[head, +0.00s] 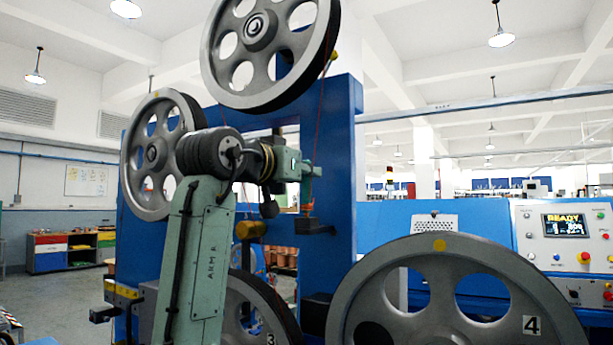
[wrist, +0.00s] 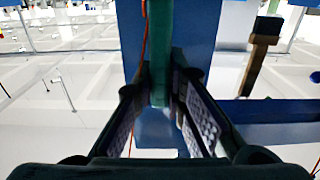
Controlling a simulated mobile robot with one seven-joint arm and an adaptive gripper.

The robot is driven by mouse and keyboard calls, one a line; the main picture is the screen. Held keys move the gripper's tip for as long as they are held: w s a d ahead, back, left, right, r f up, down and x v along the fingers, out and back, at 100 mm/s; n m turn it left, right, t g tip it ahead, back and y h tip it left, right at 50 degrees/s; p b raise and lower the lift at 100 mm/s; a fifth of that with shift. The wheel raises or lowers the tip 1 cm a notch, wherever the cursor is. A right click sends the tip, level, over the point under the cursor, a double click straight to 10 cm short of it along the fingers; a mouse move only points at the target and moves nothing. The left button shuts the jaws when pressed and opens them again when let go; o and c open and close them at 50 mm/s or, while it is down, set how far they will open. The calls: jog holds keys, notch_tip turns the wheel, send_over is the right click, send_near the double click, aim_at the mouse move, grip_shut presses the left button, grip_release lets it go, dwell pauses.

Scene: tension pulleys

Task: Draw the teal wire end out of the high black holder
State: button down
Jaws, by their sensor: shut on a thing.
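My gripper (head: 308,172) is at the end of my raised green arm, in front of the blue frame. In the wrist view, its two padded fingers (wrist: 165,110) are closed around the teal wire end (wrist: 160,55), a straight upright bar. In the head view this wire end is hard to separate from my green gripper. The high black holder (head: 312,226) juts from the blue frame below my gripper, with a small orange-brown piece (head: 307,208) just above it. A visible gap lies between my fingers and the holder.
A thin red wire (head: 321,110) runs down from the top pulley (head: 272,50) beside my gripper; it also shows in the wrist view (wrist: 143,40). The blue upright (head: 343,150) stands close behind. A large pulley marked 4 (head: 440,250) fills the lower right.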

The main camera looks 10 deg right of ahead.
jog(key=shift+r, duration=0.4)
jog(key=shift+r, duration=0.4)
jog(key=shift+r, duration=0.5)
dwell(0.4)
jog(key=shift+r, duration=0.35)
